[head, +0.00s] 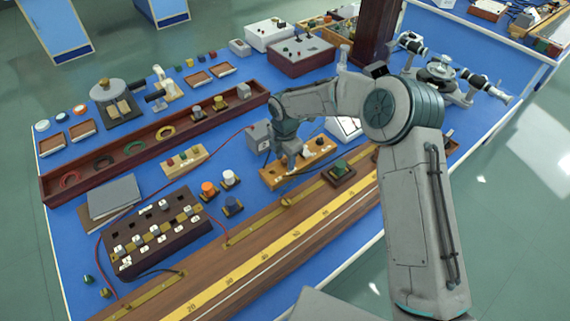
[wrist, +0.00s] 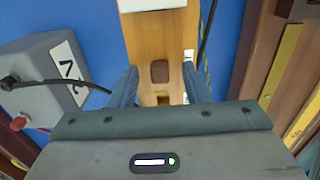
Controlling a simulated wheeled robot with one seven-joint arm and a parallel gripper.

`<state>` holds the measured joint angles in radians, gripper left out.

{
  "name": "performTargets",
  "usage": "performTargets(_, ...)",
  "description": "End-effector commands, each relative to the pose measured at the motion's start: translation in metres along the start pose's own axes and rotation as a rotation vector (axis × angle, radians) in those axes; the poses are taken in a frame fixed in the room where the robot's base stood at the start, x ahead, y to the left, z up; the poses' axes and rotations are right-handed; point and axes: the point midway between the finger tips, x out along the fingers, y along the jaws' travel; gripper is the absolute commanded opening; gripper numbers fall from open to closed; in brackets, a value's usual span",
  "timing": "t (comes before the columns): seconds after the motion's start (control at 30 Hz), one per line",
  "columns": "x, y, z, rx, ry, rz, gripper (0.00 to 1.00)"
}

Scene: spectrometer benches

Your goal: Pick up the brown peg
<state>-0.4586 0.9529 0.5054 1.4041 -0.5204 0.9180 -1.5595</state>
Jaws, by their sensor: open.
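The brown peg (wrist: 159,71) shows in the wrist view as a small dark brown square with rounded corners on a light wooden block (wrist: 143,32). My gripper (wrist: 161,78) is above the block, with one blue-grey finger on each side of it. The fingers are apart, and the peg lies between them near the fingertips. I cannot tell whether they touch anything. In the head view my gripper (head: 291,167) points down over the wooden block (head: 272,182), and I cannot make out the peg there. A smaller dark spot (wrist: 163,100) lies nearer my palm.
A grey meter box (wrist: 42,76) with a black lead stands left of my gripper. A long wooden rail with a yellow scale (head: 262,264) runs in front. A green-topped block (head: 339,171) stands to the right.

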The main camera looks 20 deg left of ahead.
Motion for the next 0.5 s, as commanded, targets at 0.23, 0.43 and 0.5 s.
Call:
performTargets(0.23, -0.0004, 0.0000, 0.0000, 0.000, 0.000, 0.000, 0.00)
performTargets(0.43, -0.0005, 0.0001, 0.0000, 0.000, 0.000, 0.000, 0.00)
performTargets(0.5, -0.0019, 0.0001, 0.0000, 0.000, 0.000, 0.000, 0.00)
